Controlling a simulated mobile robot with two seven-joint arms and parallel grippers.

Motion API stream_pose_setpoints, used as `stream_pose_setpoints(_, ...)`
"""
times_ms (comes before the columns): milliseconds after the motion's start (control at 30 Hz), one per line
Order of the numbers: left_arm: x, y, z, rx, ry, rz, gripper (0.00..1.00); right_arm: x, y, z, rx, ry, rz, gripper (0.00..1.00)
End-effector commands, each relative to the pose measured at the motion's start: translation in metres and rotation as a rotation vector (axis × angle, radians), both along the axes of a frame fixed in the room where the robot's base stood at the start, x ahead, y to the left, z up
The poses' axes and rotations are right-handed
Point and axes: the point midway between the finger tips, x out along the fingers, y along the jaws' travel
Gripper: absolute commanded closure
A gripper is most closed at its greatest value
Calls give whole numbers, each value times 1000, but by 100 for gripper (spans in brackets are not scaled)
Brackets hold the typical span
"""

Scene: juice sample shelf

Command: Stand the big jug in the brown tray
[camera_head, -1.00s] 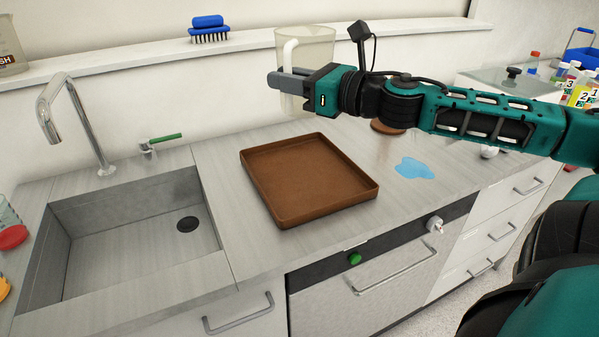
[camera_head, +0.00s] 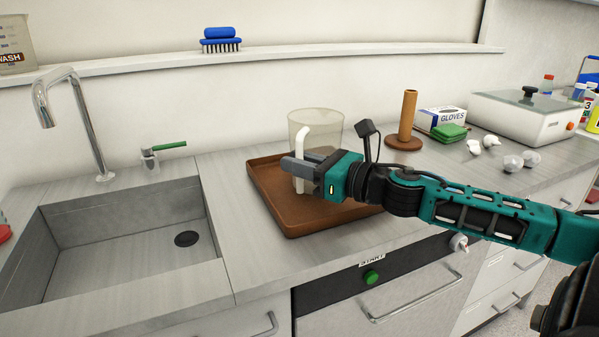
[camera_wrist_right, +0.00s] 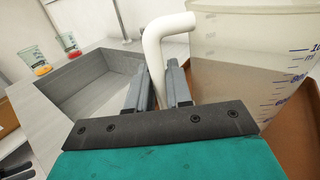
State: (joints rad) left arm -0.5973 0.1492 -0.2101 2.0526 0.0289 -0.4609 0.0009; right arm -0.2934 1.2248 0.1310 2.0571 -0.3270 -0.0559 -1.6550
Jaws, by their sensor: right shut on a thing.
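The big jug (camera_head: 316,122) is clear, with a white handle (camera_head: 302,140). It is upright over the brown tray (camera_head: 290,222), within its rim. My right gripper (camera_head: 292,167) is shut on the handle. The gripper and my arm hide part of the jug's base, so I cannot tell if it touches the tray floor. In the right wrist view, the handle (camera_wrist_right: 158,50) stands between the fingers (camera_wrist_right: 158,85). The jug (camera_wrist_right: 250,55) with blue measuring marks is to the right, and a part of the tray (camera_wrist_right: 297,130) shows there. My left gripper is not in view.
The sink (camera_head: 120,240) with a tap (camera_head: 75,115) lies left of the tray. A brown post on a round base (camera_head: 408,120), a glove box (camera_head: 441,119), a green cloth (camera_head: 450,132) and a white device (camera_head: 525,115) stand to the right. A brush (camera_head: 221,40) sits on the wall ledge.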

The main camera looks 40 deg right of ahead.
Motion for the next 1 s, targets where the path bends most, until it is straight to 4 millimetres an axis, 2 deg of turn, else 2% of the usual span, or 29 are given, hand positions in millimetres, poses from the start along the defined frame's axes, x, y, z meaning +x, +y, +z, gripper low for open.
stream_pose_setpoints(33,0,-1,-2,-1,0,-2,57,0,0,-5,0,-4,0,100)
stream_pose_setpoints(367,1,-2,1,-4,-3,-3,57,0,0,-7,-2,-3,0,100)
stream_pose_setpoints(400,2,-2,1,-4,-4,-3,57,0,0,-8,-2,-2,0,79)
stream_pose_setpoints(667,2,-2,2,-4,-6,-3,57,0,0,-8,-2,-2,0,55)
stream_pose_setpoints(1000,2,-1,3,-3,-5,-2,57,-1,0,-5,-1,0,1,55)
